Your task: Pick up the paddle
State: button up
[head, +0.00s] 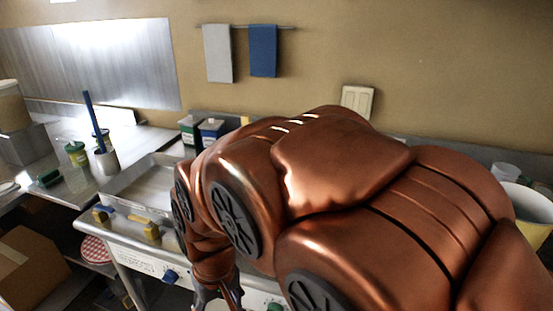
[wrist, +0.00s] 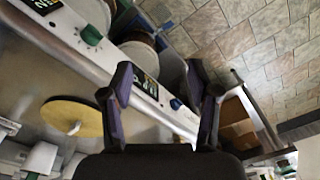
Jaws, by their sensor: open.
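A long blue handle (head: 94,118) stands upright, slightly tilted, in a grey metal cup (head: 107,161) on the left counter in the head view. It may be the paddle; its lower end is hidden in the cup, and I see no other clear paddle. My gripper (wrist: 160,72) is open in the wrist view, with two dark purple fingers apart and nothing between them. It is above the front panel of the metal unit. In the head view my gripper shows only partly at the bottom edge, well away from the blue handle.
A yellow round disc (wrist: 72,117) lies on the metal top in the wrist view. The panel (wrist: 75,45) carries knobs and displays. Green and blue containers (head: 211,130) stand at the back. A cardboard box (head: 28,268) is at lower left. My arm hides much of the counter.

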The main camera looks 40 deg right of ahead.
jog(key=w+d+m+t+h+p, duration=0.1)
jog(key=w+d+m+t+h, duration=0.45)
jog(key=w+d, duration=1.4)
jog(key=shift+w+d+r+m+t+h+p, duration=0.35)
jog(key=shift+w+d+r+m+h+p, duration=0.95)
jog(key=shift+d, duration=3.4)
jog(key=shift+w+d+r+m+t+h+p, duration=0.5)
jog(key=shift+w+d+r+h, duration=1.45)
jog(key=shift+d, duration=2.8)
jog(key=shift+w+d+r+m+t+h+p, duration=0.2)
jog(key=shift+w+d+r+m+h+p, duration=1.4)
jog(key=shift+d, duration=3.1)
jog(key=shift+s+f+n+h+b, duration=0.35)
jog(key=shift+s+n+h+b, duration=0.15)
jog(key=shift+s+n+b, duration=0.3)
jog(key=shift+w+a, duration=0.15)
jog(key=shift+c, duration=0.4)
